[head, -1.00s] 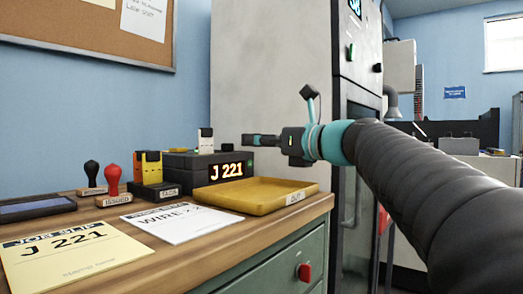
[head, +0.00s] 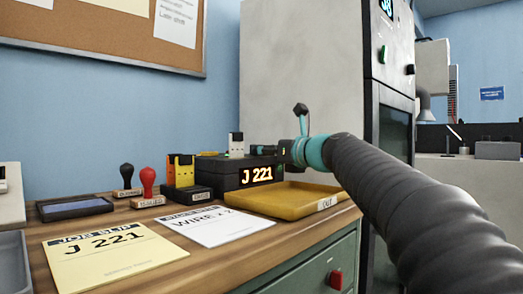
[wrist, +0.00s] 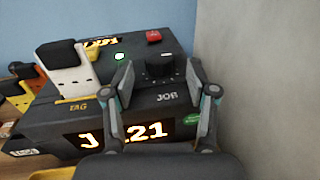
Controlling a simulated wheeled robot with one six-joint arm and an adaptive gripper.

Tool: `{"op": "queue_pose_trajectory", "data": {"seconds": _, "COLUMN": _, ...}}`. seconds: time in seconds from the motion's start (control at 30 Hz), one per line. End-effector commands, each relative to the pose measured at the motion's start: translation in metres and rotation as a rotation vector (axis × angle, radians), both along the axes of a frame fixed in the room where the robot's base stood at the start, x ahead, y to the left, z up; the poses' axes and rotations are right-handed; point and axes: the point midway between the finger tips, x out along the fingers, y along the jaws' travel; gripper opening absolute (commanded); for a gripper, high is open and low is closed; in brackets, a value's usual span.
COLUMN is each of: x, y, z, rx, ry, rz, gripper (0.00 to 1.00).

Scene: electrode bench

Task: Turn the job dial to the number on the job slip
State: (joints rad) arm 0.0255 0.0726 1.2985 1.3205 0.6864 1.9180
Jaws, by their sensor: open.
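The job slip (head: 115,258) lies on the bench at the front left and reads J 221. The dark job box (head: 225,171) stands at the back of the bench, and its lit display (head: 256,175) reads J 221. The black job dial (wrist: 158,68) sits on top of the box, above the letters JOB, in the wrist view. My gripper (wrist: 163,84) is open, with one finger on each side of the dial; whether either finger touches it I cannot tell. In the head view my gripper (head: 265,150) is small above the box.
A yellow tray (head: 270,205) marked OUT lies in front of the box. A white WIREX 2 paper (head: 210,226), two stamps (head: 148,184) and an ink pad (head: 75,207) lie to the left. A pale cabinet wall (wrist: 265,80) rises close on the right.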

Motion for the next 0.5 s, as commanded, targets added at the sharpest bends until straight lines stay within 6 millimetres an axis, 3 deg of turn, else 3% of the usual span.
{"op": "queue_pose_trajectory", "data": {"seconds": 0.2, "x": 0.015, "y": 0.012, "z": 0.001, "rx": 0.0, "ry": -0.001, "rz": 0.001, "gripper": 0.58}}
{"op": "queue_pose_trajectory", "data": {"seconds": 0.5, "x": 0.017, "y": 0.013, "z": 0.0, "rx": 0.001, "ry": -0.001, "rz": 0.0, "gripper": 0.58}}
